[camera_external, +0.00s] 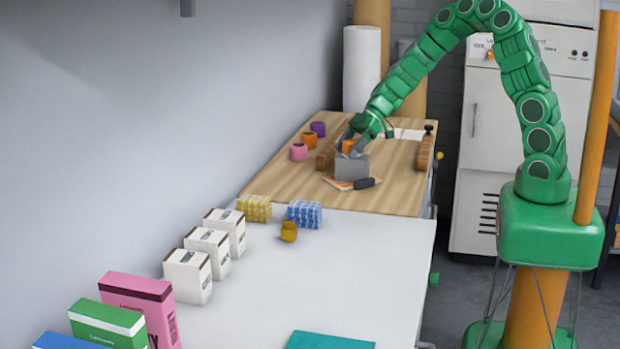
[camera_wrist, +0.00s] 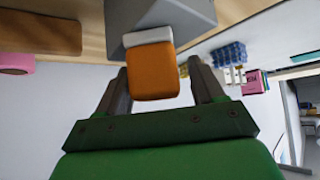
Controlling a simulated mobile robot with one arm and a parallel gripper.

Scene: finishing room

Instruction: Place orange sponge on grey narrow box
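The orange sponge (camera_external: 348,146), with a white layer on one side, is at the top of the grey narrow box (camera_external: 352,168) on the wooden worktop. In the wrist view the sponge (camera_wrist: 152,75) lies between my two fingers, its white side against the grey box (camera_wrist: 185,18). My gripper (camera_external: 358,143) is right above the box with its fingers around the sponge. The wrist view (camera_wrist: 164,85) shows a narrow gap between the sponge and the right finger, so the gripper looks open.
A dark-handled tool (camera_external: 367,183) lies by the box's foot. Brown blocks (camera_external: 326,153) and pink (camera_external: 299,152), orange (camera_external: 309,140) and purple (camera_external: 318,129) rolls stand to the left. A paper roll (camera_external: 361,70) stands behind.

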